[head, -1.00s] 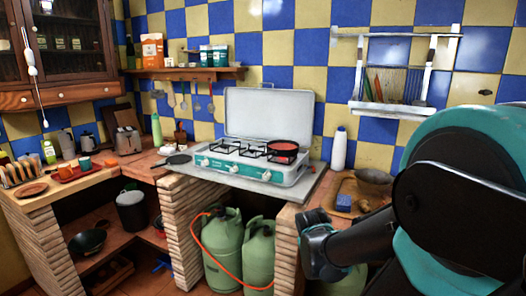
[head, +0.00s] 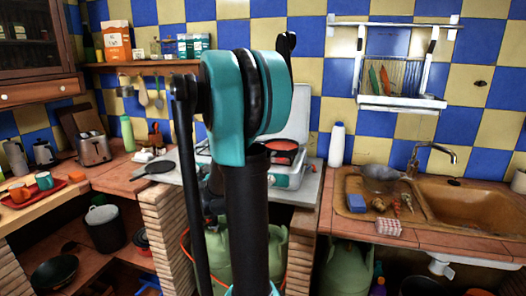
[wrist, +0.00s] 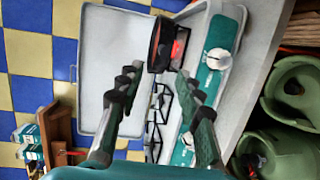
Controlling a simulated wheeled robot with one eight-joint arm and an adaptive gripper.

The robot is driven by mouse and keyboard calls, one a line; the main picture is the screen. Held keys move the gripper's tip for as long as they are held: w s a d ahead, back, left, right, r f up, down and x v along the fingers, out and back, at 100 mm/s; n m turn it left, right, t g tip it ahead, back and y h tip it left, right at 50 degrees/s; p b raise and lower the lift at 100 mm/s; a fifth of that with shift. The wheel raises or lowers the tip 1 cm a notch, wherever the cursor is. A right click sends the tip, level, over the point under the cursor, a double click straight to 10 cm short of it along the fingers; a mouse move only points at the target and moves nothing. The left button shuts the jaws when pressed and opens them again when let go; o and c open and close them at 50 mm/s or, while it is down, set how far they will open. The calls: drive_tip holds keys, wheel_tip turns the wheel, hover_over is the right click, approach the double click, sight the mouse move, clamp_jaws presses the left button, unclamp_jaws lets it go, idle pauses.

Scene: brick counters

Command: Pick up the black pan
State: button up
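Another dark pan (head: 54,271) lies on the lower shelf at bottom left. A dark pan with a red inside (head: 283,147) sits on the stove (head: 290,180); it also shows in the wrist view (wrist: 161,46), ahead of the fingertips. Which one the task means I cannot tell. My gripper (wrist: 156,76) is open and empty, facing the stove, apart from the pan. In the head view my arm hides the gripper and much of the stove.
A toaster (head: 94,148) and green bottle (head: 127,133) stand left. A white bottle (head: 336,144) stands right of the stove, before the sink (head: 460,207). The stove's raised lid (wrist: 105,65) stands behind the burners. Green gas cylinders (wrist: 285,142) are below.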

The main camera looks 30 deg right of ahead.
drive_tip(key=x, duration=1.1)
drive_tip(key=shift+w+d, duration=0.25)
drive_tip(key=shift+d, duration=0.05)
drive_tip(key=shift+w+f+x, duration=0.15)
drive_tip(key=shift+x, duration=1.2)
drive_tip(key=shift+w+f+x, duration=0.1)
drive_tip(key=shift+f+x, duration=0.05)
drive_tip(key=shift+x, duration=1.15)
drive_tip(key=shift+a, duration=0.15)
clamp_jaws()
